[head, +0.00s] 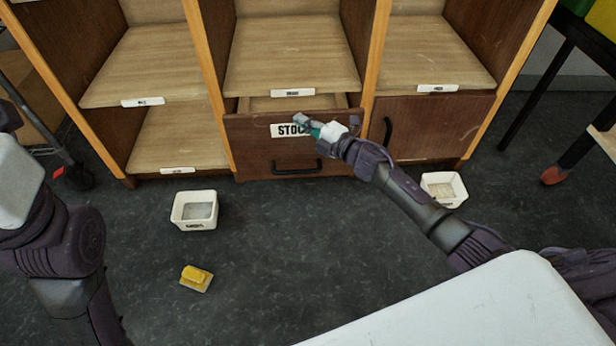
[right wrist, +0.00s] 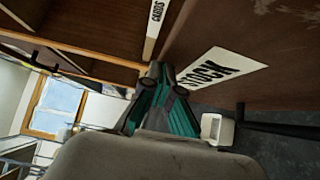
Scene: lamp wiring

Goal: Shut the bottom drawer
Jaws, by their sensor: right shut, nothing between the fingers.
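The bottom drawer (head: 255,155) is in the middle of the cabinet, with a brown front, a black bar handle (head: 297,166) and a white STOCK label (head: 287,130). It stands partly open: a strip of its pale inside (head: 270,104) shows above the front. My right gripper (head: 301,120) is shut and empty at the upper part of the drawer front, over the right of the label. In the right wrist view its fingertips (right wrist: 156,72) are close to the drawer front by the STOCK label (right wrist: 215,77); whether they touch I cannot tell. My left gripper is out of view.
Open shelves (head: 150,62) surround the drawer. A brown door (head: 435,125) with a black handle is to its right. White bins (head: 194,222) (head: 430,182) and a yellow object (head: 195,276) are on the dark floor. A white surface (head: 480,310) fills the lower right.

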